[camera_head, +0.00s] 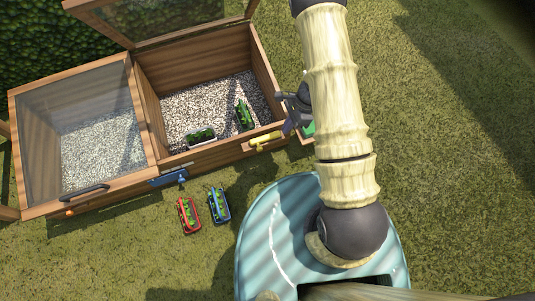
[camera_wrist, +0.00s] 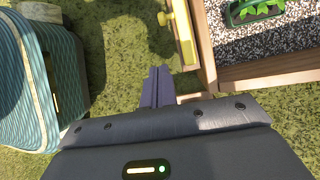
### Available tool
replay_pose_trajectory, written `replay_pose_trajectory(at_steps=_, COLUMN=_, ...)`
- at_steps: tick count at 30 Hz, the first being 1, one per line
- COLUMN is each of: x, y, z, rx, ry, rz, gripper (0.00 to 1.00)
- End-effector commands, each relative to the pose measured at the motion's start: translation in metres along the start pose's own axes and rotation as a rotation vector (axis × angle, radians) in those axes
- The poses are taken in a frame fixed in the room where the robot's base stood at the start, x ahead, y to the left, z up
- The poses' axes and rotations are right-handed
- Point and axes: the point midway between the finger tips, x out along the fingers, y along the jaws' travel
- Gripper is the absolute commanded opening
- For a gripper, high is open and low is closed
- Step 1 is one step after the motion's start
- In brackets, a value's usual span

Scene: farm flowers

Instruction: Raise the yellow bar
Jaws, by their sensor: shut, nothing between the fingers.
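The yellow bar (camera_head: 265,140) is on the front edge of the wooden planter box, near its right corner. In the wrist view the yellow bar (camera_wrist: 183,38) shows upright along the wood at the top, just right of and beyond my fingertips. My gripper (camera_wrist: 158,70) is shut with nothing between its fingers. In the head view my gripper (camera_head: 287,124) is just right of the yellow bar, partly hidden by my arm. I see a gap between fingertips and bar in the wrist view; contact cannot be told in the head view.
The right box (camera_head: 262,70) has its glass lid (camera_head: 170,15) raised, with green plants on gravel inside. The left box's lid (camera_head: 95,125) is down. A blue bar (camera_head: 168,178) is on the front. Red (camera_head: 188,215) and blue (camera_head: 219,205) planters stand on the grass.

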Motion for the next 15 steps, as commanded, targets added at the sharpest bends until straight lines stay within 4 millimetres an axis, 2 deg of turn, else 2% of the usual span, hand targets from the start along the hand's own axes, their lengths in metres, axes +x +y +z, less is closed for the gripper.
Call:
replay_pose_trajectory(at_steps=1, x=0.027, y=-0.003, z=-0.013, rx=0.025, ry=-0.004, rz=0.001, gripper=0.00)
replay_pose_trajectory(at_steps=4, x=0.045, y=-0.006, z=-0.021, rx=0.062, ry=-0.010, rz=-0.004, gripper=0.00)
replay_pose_trajectory(at_steps=7, x=0.051, y=-0.007, z=-0.024, rx=0.079, ry=-0.014, rz=-0.008, gripper=0.00)
replay_pose_trajectory(at_steps=15, x=0.049, y=-0.007, z=-0.023, rx=0.082, ry=-0.014, rz=-0.008, gripper=0.00)
